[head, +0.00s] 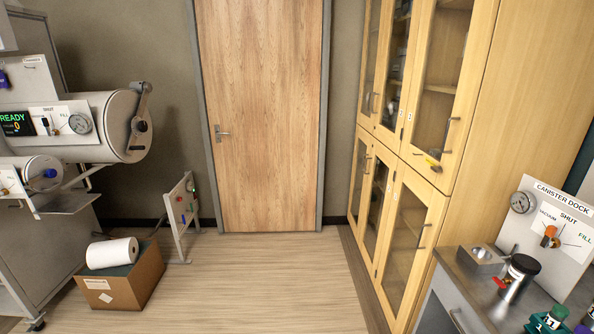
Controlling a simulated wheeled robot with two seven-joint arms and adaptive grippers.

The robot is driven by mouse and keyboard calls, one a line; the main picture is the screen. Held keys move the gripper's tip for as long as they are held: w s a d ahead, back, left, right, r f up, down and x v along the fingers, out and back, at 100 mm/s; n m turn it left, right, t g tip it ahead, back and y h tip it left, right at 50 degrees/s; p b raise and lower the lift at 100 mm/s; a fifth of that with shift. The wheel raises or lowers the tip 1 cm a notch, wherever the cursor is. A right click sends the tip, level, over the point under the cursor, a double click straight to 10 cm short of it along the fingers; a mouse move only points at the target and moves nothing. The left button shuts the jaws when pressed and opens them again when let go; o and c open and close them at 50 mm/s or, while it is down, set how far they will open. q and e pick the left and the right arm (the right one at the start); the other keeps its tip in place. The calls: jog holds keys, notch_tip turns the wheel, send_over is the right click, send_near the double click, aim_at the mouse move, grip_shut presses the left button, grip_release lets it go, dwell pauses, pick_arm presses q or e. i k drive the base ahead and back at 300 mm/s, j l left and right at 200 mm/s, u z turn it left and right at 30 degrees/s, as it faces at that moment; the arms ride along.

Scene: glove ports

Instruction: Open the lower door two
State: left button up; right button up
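A tall light-wood cabinet (480,130) with glass-fronted doors stands on the right. Its lower row shows a far narrow door (355,190), a middle door (368,235) and a nearer, wider door (395,285). All of these lower doors look shut. A bar handle (423,236) is on the right side of the nearer lower door. Small white labels sit on the door frames, but I cannot read their numbers, so I cannot tell which is door two. Neither of my grippers is in view.
A counter (463,285) with the canister dock (557,228) stands at front right, beside the cabinet. A cardboard box (125,285) with a white roll (112,253) is on the floor at left, near a low stand (182,215). The middle floor (265,280) is clear.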

aim_at(389, 157)
jog(key=i+j+z, duration=0.15)
jog(key=i, duration=0.65)
jog(key=i+j+z, duration=0.15)
jog(key=i+z, duration=0.3)
jog(key=i+j+z, duration=0.3)
jog(key=i+z, duration=0.15)
jog(key=i+j+z, duration=0.85)
jog(key=j, duration=0.2)
jog(key=i+j+z, duration=0.1)
jog(key=j+z, duration=0.35)
jog(key=j, duration=0.15)
